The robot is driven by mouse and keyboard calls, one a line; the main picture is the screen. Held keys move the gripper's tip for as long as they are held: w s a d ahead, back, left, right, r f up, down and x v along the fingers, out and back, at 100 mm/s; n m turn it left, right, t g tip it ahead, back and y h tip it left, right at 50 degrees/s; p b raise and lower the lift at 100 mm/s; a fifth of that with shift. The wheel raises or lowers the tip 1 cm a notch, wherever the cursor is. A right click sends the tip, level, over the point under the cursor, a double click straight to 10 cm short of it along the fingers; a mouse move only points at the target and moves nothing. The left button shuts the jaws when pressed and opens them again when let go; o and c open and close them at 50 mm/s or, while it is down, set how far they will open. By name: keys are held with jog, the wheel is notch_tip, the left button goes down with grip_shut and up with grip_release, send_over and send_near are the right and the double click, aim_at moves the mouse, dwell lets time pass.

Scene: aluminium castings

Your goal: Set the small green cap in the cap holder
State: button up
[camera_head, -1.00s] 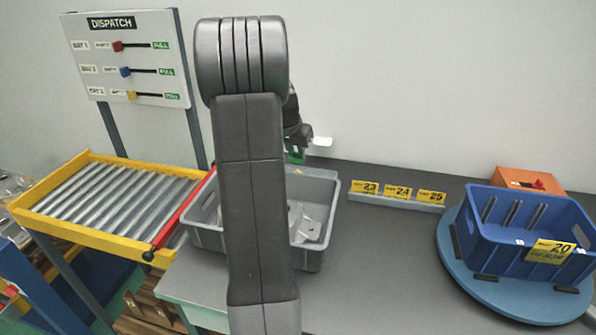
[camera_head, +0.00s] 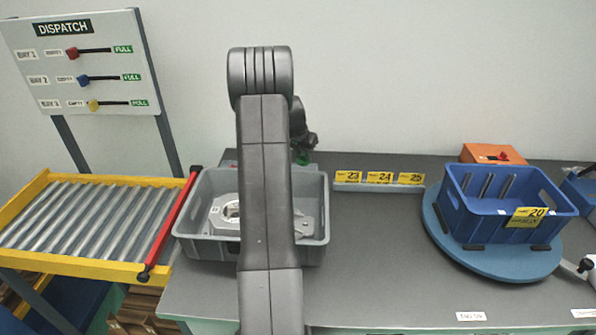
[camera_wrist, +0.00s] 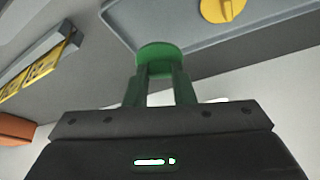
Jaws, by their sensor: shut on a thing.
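In the wrist view my gripper (camera_wrist: 160,88) is shut on the small green cap (camera_wrist: 159,54), a short round piece between the green fingertips. In the head view my gripper (camera_head: 303,158) is a small dark and green shape behind the far right of the grey bin, partly hidden by my arm. The wrist view shows a grey rimmed tray (camera_wrist: 190,42) beyond the cap, with a yellow round cap (camera_wrist: 222,8) on it. I cannot tell whether this tray is the cap holder; no labelled cap holder shows.
A grey bin (camera_head: 312,245) with metal castings stands behind my arm. A strip with yellow labels (camera_head: 378,188) lies right of it. A blue crate (camera_head: 480,222) sits on a round blue turntable (camera_head: 500,268). An orange box (camera_head: 480,153) stands behind. A roller conveyor (camera_head: 90,222) is left.

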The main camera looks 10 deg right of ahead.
aim_at(302, 162)
jog(key=shift+f+b, duration=0.95)
jog(key=shift+f, duration=1.65)
jog(key=shift+f, duration=0.2)
jog(key=o, duration=0.9)
jog(key=shift+a+r, duration=0.1)
jog(key=shift+r, duration=0.45)
jog(key=p+v, duration=0.3)
jog(key=v, duration=0.8)
jog(key=shift+s+a+r, duration=0.1)
jog(key=shift+s+a, duration=0.05)
jog(key=shift+s, duration=0.05)
